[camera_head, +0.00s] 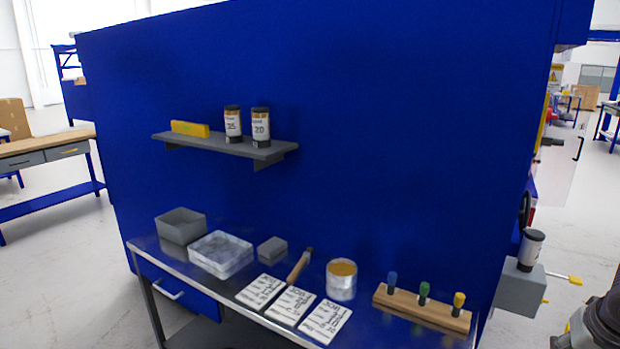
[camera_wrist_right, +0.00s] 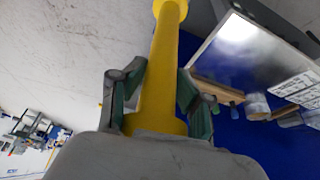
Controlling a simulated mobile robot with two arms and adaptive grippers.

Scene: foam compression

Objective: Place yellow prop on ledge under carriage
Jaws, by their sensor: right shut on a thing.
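The yellow prop (camera_wrist_right: 163,70) is a long bar with a wider round end, seen in the right wrist view. My right gripper (camera_wrist_right: 160,88) is shut on it, with one finger on each side, and the prop extends away from the palm. The floor lies behind it, and the workbench shows to its right. I cannot make out the carriage or the ledge under it for certain in either view. In the head view only a dark part of my right arm shows at the lower right edge. My left gripper is in neither view.
A blue cabinet wall (camera_head: 400,120) carries a grey shelf (camera_head: 215,145) with a yellow block and two canisters. A metal workbench (camera_head: 225,288) below holds bins, cards, a brush and a tool rack. A grey box (camera_head: 519,288) with a canister and yellow-tipped handle projects at right.

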